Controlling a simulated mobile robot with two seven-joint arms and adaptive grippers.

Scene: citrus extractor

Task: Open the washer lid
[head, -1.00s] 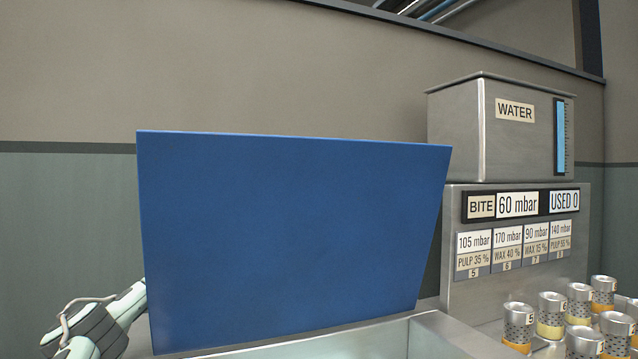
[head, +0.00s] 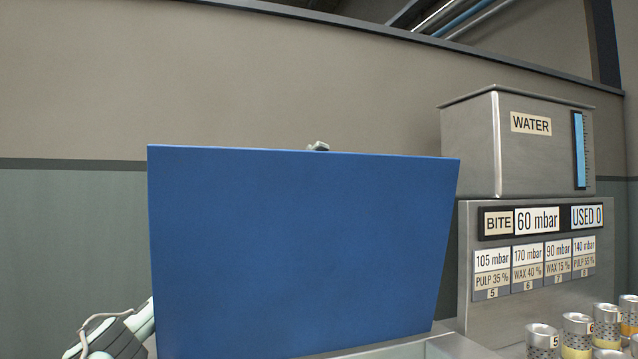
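The washer lid (head: 300,250) is a large blue panel. It stands steeply raised above the metal washer basin, whose rim (head: 455,347) shows at the bottom. My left arm comes in at the lower left and passes behind the lid. A small grey tip of what looks like my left gripper (head: 318,146) shows just above the lid's top edge. The rest of that gripper is hidden behind the lid, so its opening and any contact cannot be seen. My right gripper is out of view.
A metal water tank (head: 465,140) stands on a cabinet with a display panel (head: 540,219) to the right of the lid. Several numbered cans (head: 578,335) stand at the lower right. Bare wall (head: 250,80) lies behind the lid.

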